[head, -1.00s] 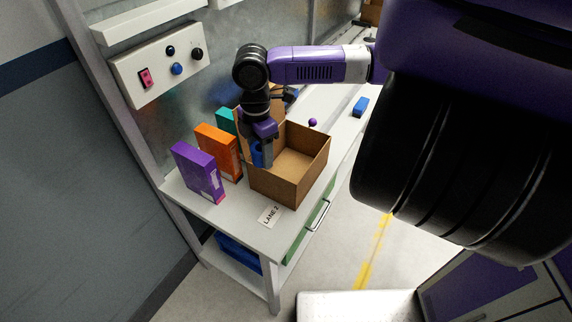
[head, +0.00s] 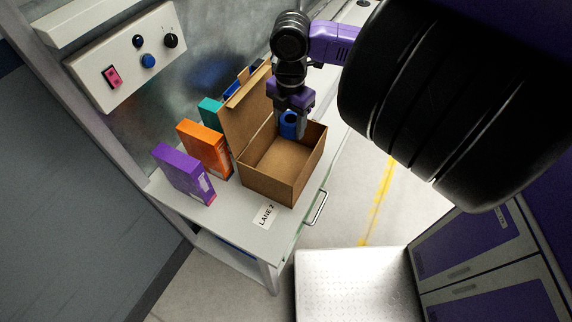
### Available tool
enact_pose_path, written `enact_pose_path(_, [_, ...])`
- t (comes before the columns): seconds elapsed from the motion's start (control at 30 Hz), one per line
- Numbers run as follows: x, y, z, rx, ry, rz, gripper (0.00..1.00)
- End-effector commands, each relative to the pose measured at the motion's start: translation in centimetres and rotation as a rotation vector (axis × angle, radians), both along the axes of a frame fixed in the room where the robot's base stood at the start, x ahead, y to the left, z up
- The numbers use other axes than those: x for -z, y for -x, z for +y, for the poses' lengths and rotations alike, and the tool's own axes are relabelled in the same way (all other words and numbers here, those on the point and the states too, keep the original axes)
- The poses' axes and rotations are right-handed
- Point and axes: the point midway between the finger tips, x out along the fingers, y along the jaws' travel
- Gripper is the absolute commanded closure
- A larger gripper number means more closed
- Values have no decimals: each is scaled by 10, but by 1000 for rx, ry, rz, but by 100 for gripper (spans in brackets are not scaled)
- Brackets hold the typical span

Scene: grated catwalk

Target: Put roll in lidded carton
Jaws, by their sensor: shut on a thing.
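The lidded carton (head: 268,183) is a brown cardboard box on the white bench, its lid (head: 246,117) standing open at the back left. Its visible floor is bare. My gripper (head: 293,128) points down at the carton's far right part and is shut on the blue roll (head: 288,124). The roll shows a round end with a dark hole. It is at about the height of the carton's far rim; I cannot tell how far inside it is. The gripper fingers partly cover the roll.
Purple (head: 184,175), orange (head: 204,149) and teal (head: 211,112) boxes stand left of the carton along the wall. A "LANE 2" label (head: 265,214) lies at the bench's front edge. A control panel (head: 131,54) is on the wall.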

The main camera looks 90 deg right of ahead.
Motion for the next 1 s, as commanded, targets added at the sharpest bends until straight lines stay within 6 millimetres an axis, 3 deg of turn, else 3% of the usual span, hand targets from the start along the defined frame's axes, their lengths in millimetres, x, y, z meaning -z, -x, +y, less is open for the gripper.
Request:
enact_pose_path(0.5, [121, 0, 1, 2, -4, 2, 98])
enact_pose_path(1.0, [180, 0, 1, 1, -3, 3, 98])
